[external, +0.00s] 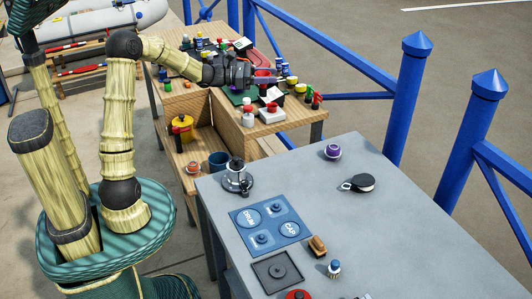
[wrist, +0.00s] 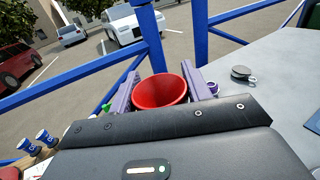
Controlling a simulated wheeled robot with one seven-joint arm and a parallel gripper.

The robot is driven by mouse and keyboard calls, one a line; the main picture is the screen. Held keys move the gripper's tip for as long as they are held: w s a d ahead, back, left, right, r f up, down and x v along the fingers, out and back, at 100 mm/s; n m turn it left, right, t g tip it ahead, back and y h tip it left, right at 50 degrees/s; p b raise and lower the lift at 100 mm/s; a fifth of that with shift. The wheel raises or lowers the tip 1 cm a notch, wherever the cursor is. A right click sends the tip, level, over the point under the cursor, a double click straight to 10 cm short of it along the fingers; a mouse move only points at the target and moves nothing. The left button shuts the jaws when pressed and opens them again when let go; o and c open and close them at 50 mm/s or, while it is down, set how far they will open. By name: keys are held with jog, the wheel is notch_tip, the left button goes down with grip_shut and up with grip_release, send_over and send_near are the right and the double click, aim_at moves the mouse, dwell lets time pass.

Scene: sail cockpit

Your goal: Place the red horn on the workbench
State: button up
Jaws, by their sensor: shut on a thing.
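The red horn (wrist: 160,91) shows its round, wide mouth in the wrist view. It sits between the two purple fingers of my gripper (wrist: 162,90), which are shut on it. In the external view my gripper (external: 265,80) is at the end of the outstretched arm, above the cluttered wooden bench; the horn is small there and partly hidden by the fingers. A grey-topped workbench (external: 390,235) stands in front and to the right, apart from the gripper. Its grey top (wrist: 285,105) also shows at the right of the wrist view.
The wooden bench (external: 172,131) carries many small bottles and jars. On the grey top are a blue panel (external: 270,228), a black-and-silver device (external: 237,178), a purple cup (external: 332,152) and a black round item (external: 361,183). Its right and middle areas are clear. Blue railings (external: 408,95) stand behind.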

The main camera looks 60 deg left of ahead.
jog(key=w+d+m+g+h+p, duration=0.1)
jog(key=d+m+g+h, duration=0.25)
jog(key=d, duration=0.95)
jog(key=w+d+m+g+h+p, duration=0.2)
jog(key=d+m+g+h, duration=0.15)
jog(key=d, duration=0.95)
jog(key=s+d+m+g+h+p, duration=0.1)
jog(key=s+d+m+g+h, duration=0.15)
jog(key=d, duration=0.55)
jog(key=s+d+m+g+h, duration=0.1)
jog(key=s+d+m+g, duration=0.2)
jog(key=d, duration=0.6)
jog(key=shift+n+g+y, duration=0.25)
jog(key=shift+n+g, duration=0.2)
jog(key=shift+n, duration=0.3)
jog(key=f, duration=0.5)
jog(key=shift+w+a+f, duration=0.1)
jog(key=shift+w+f, duration=0.1)
jog(key=shift+f, duration=0.1)
notch_tip(320, 180, down, 6)
jog(key=shift+f, duration=0.1)
jog(key=shift+f, duration=1.9)
